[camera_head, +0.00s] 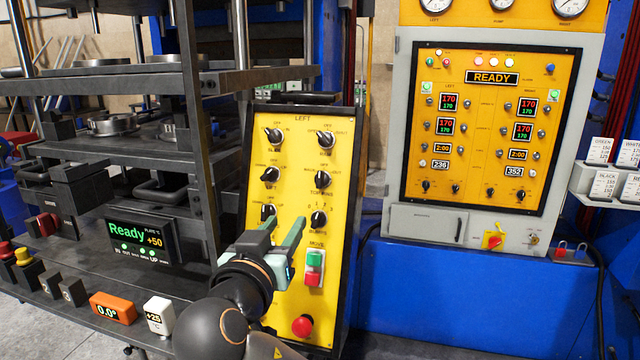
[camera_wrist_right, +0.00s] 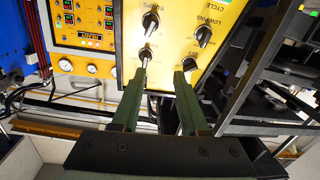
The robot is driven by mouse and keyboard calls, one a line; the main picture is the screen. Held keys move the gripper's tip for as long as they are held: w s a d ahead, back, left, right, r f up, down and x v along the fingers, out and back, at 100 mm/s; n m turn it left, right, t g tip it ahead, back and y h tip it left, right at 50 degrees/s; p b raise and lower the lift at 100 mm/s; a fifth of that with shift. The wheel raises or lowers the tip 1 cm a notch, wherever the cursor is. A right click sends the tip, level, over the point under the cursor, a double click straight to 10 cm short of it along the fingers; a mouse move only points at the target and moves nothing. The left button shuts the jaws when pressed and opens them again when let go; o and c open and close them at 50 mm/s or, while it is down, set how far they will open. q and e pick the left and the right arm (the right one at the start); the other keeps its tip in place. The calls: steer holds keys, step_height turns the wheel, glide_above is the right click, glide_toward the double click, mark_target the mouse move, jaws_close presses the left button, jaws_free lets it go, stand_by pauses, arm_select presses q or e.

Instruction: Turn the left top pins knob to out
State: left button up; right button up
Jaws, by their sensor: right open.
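The yellow panel headed LEFT (camera_head: 298,122) stands tilted in the middle of the head view and carries two columns of black knobs. The top pins knob (camera_head: 322,179) is in the right column, second from the top, with its label under it. My right gripper (camera_head: 284,222) is open and empty in front of the panel, lower than this knob and to its left. In the wrist view my right gripper (camera_wrist_right: 160,80) has its two green fingers apart, below several knobs. I cannot tell surely which of these is the top pins knob. My left gripper is out of view.
Other knobs surround it: a bumps knob (camera_head: 318,219) below and a lift knob (camera_head: 270,174) to the left. Green and red move buttons (camera_head: 314,267) and a red stop button (camera_head: 302,326) sit lower. The press frame (camera_head: 195,130) stands close on the left.

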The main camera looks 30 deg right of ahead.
mark_target(319, 180)
steer(key=w+d+r+p, duration=0.1)
steer(key=w+d, duration=0.1)
steer(key=d, duration=0.1)
steer(key=w+d+r+m+h+p, duration=0.1)
steer(key=w+d, duration=0.1)
steer(key=d, duration=0.2)
steer(key=w+d+m+p, duration=0.1)
steer(key=w+d, duration=0.1)
steer(key=d, duration=0.1)
steer(key=shift+w+d+r+g, duration=0.2)
steer(key=shift+w+r+g, duration=0.15)
steer(key=shift+r+g, duration=0.05)
jaws_close()
stand_by(0.4)
